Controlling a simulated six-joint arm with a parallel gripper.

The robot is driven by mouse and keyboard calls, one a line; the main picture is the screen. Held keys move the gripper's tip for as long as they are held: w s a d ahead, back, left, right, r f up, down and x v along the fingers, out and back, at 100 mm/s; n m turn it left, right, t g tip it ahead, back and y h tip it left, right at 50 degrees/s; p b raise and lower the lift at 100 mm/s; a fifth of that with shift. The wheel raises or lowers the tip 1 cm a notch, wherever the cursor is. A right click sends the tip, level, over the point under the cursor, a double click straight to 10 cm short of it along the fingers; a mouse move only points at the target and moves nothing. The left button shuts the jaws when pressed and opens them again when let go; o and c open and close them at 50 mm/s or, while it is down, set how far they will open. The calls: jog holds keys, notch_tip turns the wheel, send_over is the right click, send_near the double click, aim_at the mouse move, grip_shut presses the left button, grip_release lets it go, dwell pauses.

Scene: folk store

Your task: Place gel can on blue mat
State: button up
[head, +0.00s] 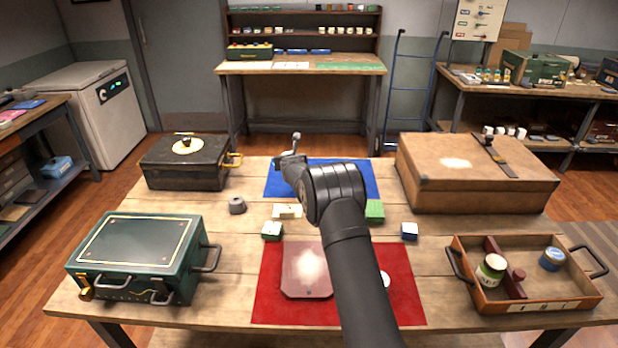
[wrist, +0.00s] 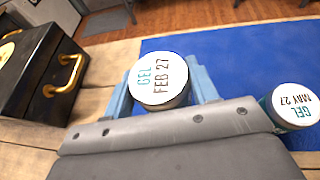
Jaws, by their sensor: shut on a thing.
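A gel can with a white lid reading "GEL FEB 27" (wrist: 160,80) sits between the pale blue fingers of my gripper (wrist: 163,92), which is shut on it. In the wrist view the can appears by the left edge of the blue mat (wrist: 240,60); its height above the mat cannot be told. A second can reading "GEL MAY 27" (wrist: 296,106) appears over the mat to the right, its lower part hidden by my gripper. In the head view my gripper (head: 291,158) is over the left part of the blue mat (head: 355,173); neither can shows clearly there.
A black case (head: 160,172) stands left of the blue mat, a brown case (head: 470,190) right. Small blocks and a red mat (head: 268,300) lie in front. A green case (head: 135,245) stands front left.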

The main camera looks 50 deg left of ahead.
jog(key=shift+f, duration=3.85)
jog(key=o, duration=1.1)
jog(key=shift+f, duration=0.15)
jog(key=shift+o, duration=0.2)
jog(key=shift+s+d+r, duration=0.15)
jog(key=shift+d+r, duration=0.1)
jog(key=shift+r, duration=0.05)
jog(key=v, duration=1.1)
jog(key=shift+s+d, duration=0.15)
jog(key=shift+d, duration=0.05)
jog(key=shift+x, duration=6.1)
jog(key=shift+s, duration=0.1)
